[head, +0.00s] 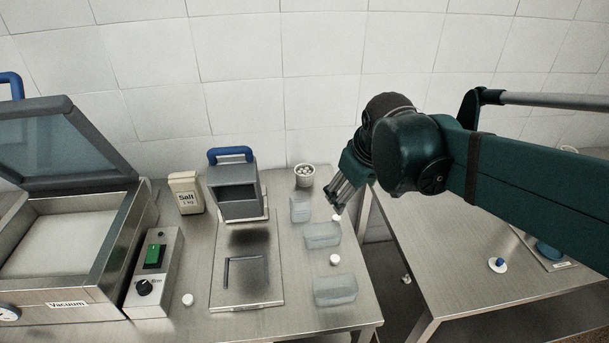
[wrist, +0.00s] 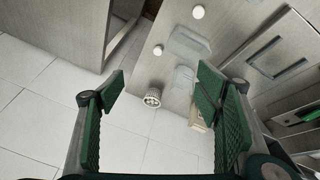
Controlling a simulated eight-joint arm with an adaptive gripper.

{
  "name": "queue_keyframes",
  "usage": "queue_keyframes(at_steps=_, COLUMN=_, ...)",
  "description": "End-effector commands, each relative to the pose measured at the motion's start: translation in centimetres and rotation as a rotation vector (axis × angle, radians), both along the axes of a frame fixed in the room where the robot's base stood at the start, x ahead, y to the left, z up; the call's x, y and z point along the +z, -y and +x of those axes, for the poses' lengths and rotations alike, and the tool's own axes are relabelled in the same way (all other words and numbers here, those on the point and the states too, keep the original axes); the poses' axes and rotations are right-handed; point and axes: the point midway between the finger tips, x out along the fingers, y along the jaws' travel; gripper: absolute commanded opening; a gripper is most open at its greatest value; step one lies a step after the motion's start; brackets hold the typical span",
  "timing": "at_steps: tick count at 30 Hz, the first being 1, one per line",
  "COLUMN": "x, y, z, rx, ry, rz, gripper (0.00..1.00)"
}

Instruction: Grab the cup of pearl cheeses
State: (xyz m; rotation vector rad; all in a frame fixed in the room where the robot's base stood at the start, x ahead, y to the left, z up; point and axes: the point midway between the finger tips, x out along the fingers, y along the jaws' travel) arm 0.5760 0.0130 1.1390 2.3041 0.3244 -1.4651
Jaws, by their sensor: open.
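The cup of pearl cheeses (head: 304,175) is a small white perforated cup filled with white balls. It stands upright at the back right of the left steel table, near the wall. In the wrist view the cup (wrist: 153,97) shows between the fingers, some way beyond them. My gripper (head: 336,203) is to the right of the cup in the head view, above the table's right edge. In the wrist view my gripper (wrist: 160,120) has its green-padded fingers wide apart with nothing between them.
Clear plastic containers (head: 322,235) and loose white balls (head: 334,260) lie in front of the cup. A grey press box with a blue handle (head: 232,187) and a salt bag (head: 186,193) stand left of it. A vacuum machine (head: 70,297) fills the far left. A gap separates the right table (head: 465,260).

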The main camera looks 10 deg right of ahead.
Motion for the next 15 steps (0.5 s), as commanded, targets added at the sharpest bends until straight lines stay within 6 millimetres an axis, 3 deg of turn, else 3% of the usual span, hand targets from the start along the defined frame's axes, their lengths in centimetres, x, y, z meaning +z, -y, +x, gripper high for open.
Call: queue_keyframes(at_steps=15, x=1.3, y=-1.2, z=8.4, rx=0.214, ry=-0.098, rz=-0.104, gripper=0.64)
